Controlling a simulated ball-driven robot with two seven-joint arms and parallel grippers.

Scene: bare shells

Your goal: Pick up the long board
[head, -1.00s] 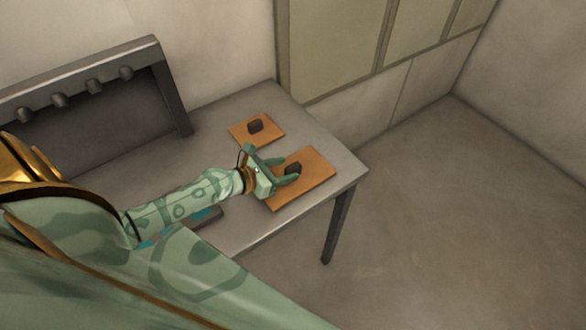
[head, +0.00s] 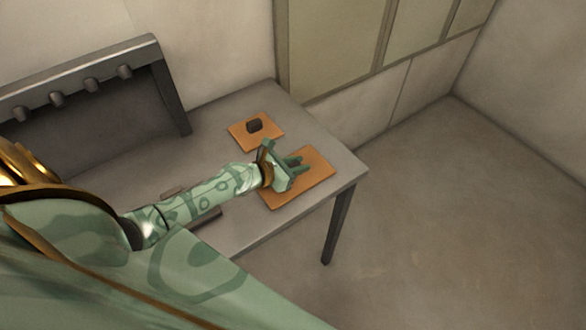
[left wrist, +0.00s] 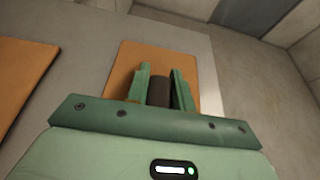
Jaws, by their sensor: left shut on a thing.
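The long board (head: 314,172) is a flat orange-brown rectangle lying on the grey table near its front right corner. A dark knob stands on it; in the left wrist view the knob (left wrist: 160,91) sits between the two fingers. My left gripper (head: 294,163) is over the board and shut on this knob. The gripper also shows in the left wrist view (left wrist: 160,88), with the board (left wrist: 126,68) beneath it. The gripper hides part of the board and most of the knob in the head view. My right gripper is not in view.
A shorter, squarer board (head: 267,138) with a dark knob (head: 254,126) lies farther back on the table (head: 232,112). A dark rack with several pegs (head: 92,85) stands at the left. A dark flat object lies partly hidden behind my forearm. The floor at right is clear.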

